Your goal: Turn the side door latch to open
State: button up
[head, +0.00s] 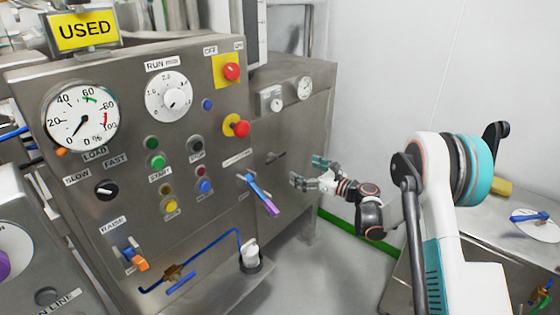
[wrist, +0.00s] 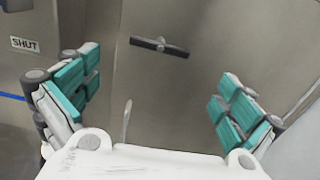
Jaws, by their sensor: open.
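The side door latch (wrist: 160,46) is a dark, short bar on the grey metal panel, roughly horizontal and tilted slightly down to the right in the wrist view. In the head view the latch (head: 276,156) is a small dark bar on the cabinet's side face. My gripper (head: 308,171) is open and empty, to the right of the latch and apart from it. In the wrist view my gripper (wrist: 158,88) has its teal fingers spread wide, with the latch above the middle of the gap. Nothing hides the latch.
A SHUT label (wrist: 25,45) is at the left in the wrist view. The front panel has a purple-blue lever (head: 262,196), a red stop button (head: 237,126) and dials. A steel bench (head: 515,205) stands at right. The floor between cabinet and bench looks clear.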

aim_at(277, 158)
jog(key=b+x, duration=0.1)
jog(key=x, duration=0.3)
jog(key=b+x, duration=0.1)
jog(key=x, duration=0.3)
jog(key=b+x, duration=0.2)
jog(key=x, duration=0.2)
jog(key=shift+w+a+f, duration=0.15)
jog(key=shift+w+f, duration=0.05)
jog(key=shift+f, duration=0.15)
jog(key=shift+w+a+r, duration=0.15)
jog(key=shift+w+a, duration=0.25)
jog(key=shift+a, duration=0.1)
jog(key=shift+c, duration=0.6)
jog(key=c, duration=0.7)
